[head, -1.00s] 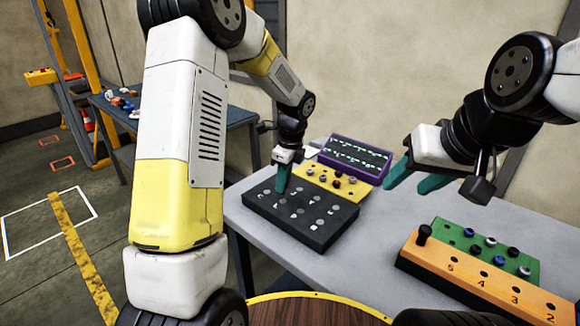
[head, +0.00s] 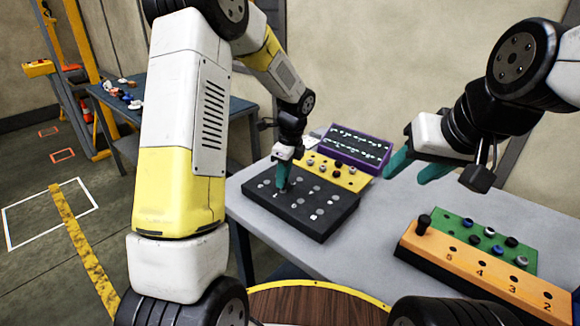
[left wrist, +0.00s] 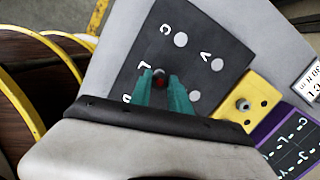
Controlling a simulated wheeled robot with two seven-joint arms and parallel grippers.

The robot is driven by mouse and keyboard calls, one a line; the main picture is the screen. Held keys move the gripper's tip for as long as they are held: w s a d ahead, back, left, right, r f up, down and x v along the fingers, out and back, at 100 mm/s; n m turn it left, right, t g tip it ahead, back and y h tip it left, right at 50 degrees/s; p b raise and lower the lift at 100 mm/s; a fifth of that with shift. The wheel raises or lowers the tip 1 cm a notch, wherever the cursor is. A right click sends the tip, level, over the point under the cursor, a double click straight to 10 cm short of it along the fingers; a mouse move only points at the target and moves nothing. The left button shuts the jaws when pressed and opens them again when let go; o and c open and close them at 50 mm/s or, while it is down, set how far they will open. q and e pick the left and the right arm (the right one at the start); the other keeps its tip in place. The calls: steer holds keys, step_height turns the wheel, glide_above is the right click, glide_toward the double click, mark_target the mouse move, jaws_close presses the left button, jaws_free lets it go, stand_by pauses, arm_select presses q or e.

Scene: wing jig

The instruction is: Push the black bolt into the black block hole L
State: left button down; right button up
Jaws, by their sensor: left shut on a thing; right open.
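The black block (head: 300,222) lies on the table, with several grey round spots and white letters on top. My left gripper (head: 283,186) points down at the block's upper left part, its green fingertips at the top surface. My right gripper (head: 410,168) is open and empty above the table.
A yellow block (head: 351,181) with several bolts and a purple panel (head: 372,152) stand behind the black block. A green block (head: 520,256) and an orange numbered block (head: 465,277) with a black knob lie at right. The table's middle (head: 370,235) is clear.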

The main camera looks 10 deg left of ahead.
arm_select(q)
steer(key=shift+f, duration=1.15)
steer(key=c, duration=1.1)
jaws_free()
steer(key=shift+c, duration=0.2)
steer(key=shift+r, duration=0.1)
step_height(320, 180, up, 8)
steer(key=d, duration=0.1)
steer(key=shift+s+f, duration=0.15)
steer(key=shift+f, duration=0.05)
steer(key=shift+d, duration=0.1)
step_height(320, 180, up, 7)
